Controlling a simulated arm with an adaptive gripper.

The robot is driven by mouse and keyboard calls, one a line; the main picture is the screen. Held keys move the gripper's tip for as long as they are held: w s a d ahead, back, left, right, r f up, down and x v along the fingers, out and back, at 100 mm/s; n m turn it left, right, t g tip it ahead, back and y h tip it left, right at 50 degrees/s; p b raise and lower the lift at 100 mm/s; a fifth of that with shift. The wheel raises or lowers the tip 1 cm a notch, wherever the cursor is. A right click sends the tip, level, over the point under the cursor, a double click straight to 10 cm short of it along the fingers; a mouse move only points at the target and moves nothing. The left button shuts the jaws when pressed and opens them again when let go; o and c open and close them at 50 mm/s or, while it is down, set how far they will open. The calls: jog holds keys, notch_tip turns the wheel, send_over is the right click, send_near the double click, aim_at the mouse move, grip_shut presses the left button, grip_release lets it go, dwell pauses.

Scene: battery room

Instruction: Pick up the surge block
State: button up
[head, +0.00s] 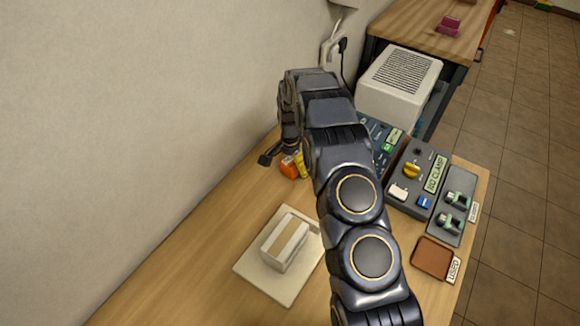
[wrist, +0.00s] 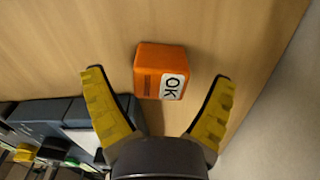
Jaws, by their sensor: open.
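An orange block (wrist: 161,71) with a white "OK" label lies on the wooden table in the wrist view; it seems to be the surge block. In the head view the orange block (head: 288,168) is partly hidden by my gripper. My gripper (wrist: 157,77) is open and empty. Its two yellow fingers stand on either side of the block, with a gap on each side. The block sits between and a little beyond the fingertips, and no contact shows.
Dark panels with coloured parts, one labelled "CLAMP" (head: 417,176), stand right of my arm. A brown "USED" tray (head: 432,257) is at the front right. A pale tray (head: 247,265) holds a box (head: 284,243). A white vented unit (head: 396,88) stands behind. The wall is close on the left.

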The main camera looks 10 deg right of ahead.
jog(key=c, duration=1.2)
jog(key=shift+r, duration=0.15)
